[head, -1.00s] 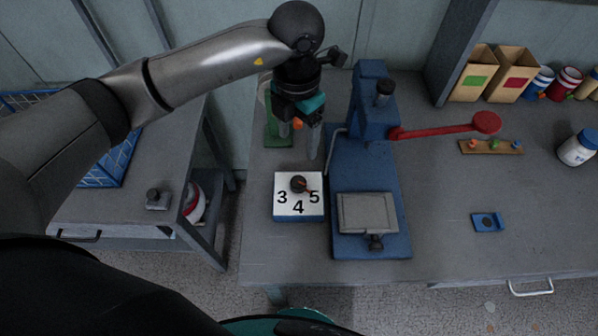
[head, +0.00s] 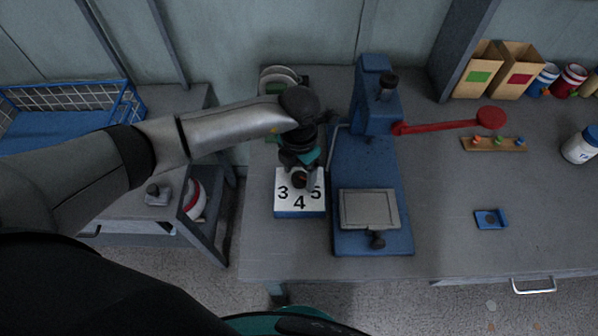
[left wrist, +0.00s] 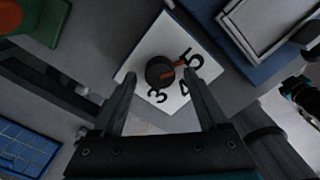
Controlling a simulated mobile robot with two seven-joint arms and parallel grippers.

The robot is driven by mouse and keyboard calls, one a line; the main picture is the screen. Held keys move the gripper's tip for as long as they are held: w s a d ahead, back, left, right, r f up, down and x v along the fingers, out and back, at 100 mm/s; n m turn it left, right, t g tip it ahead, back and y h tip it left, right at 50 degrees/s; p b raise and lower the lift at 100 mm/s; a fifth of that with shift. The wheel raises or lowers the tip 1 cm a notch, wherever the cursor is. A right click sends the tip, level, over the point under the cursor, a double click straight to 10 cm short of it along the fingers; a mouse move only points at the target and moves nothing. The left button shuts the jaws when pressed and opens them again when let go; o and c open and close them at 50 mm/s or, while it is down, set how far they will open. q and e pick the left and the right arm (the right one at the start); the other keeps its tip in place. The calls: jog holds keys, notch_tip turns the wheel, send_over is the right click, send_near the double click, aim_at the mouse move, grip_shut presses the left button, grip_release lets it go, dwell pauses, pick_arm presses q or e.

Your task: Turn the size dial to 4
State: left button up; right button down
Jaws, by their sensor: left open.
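The size dial is a dark round knob (left wrist: 160,72) on a white plate (head: 287,205) marked 3, 4 and 5, on top of a blue box. In the left wrist view its red pointer (left wrist: 178,66) points towards the 5. My left gripper (head: 305,181) is over the dial. In the left wrist view its two open fingers appear on either side of the knob, with gaps between; I cannot tell their exact height over it.
The blue press (head: 345,225) with a grey plate (head: 369,209) and red lever (head: 450,125) stands close to the right of the dial. A green-based object (left wrist: 45,22) lies behind it. A small blue piece (head: 490,219) lies further right. The table's front edge is clear.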

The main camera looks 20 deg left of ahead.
pick_arm(q)
grip_shut()
dwell(0.7)
